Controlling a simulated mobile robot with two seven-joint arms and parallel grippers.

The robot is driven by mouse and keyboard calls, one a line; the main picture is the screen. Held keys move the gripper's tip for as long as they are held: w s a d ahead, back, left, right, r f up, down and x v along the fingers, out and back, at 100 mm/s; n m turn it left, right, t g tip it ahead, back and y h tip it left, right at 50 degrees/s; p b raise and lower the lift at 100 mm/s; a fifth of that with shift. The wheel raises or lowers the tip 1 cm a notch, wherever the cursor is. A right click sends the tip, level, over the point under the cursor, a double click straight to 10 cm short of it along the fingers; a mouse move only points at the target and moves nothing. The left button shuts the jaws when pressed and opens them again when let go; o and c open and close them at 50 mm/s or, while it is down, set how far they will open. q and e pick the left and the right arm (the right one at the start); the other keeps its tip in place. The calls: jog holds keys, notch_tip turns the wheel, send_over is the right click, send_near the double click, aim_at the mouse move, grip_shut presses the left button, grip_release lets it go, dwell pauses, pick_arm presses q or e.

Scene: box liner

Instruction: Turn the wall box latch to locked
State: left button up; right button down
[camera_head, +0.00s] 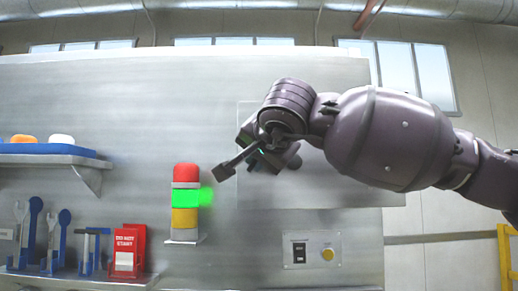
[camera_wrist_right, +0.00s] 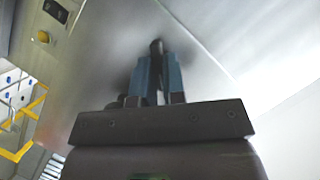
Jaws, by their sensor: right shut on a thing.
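The wall box shows in the head view as a flat pale grey panel (camera_head: 350,192) on the metal wall, partly covered by my right arm. My right gripper (camera_head: 268,150) is at the panel's left part. In the right wrist view, the blue-grey fingers of my right gripper (camera_wrist_right: 158,80) are shut on a dark, round-ended bar (camera_wrist_right: 156,48), which I take to be the latch handle. Most of the latch is hidden by the gripper, and I cannot read its turn angle or any marking. My left gripper is in neither view.
A signal tower (camera_head: 186,220) with a green glowing band stands left of the gripper. A small switch plate (camera_head: 312,257) is below.

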pick_arm(q)
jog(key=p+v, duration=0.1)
jog(key=p, duration=0.1)
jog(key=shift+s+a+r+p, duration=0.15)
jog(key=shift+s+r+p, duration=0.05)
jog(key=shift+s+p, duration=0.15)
pick_arm(e)
jog(key=n+h, duration=0.2)
jog(key=n, duration=0.1)
jog(key=n+h, duration=0.1)
jog(key=n, duration=0.1)
jog(key=shift+a+g+h, duration=0.25)
jog(key=shift+g+h, duration=0.15)
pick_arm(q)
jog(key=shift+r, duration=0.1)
pick_arm(e)
jog(key=shift+n, duration=0.3)
jog(key=c, duration=1.2)
grip_release()
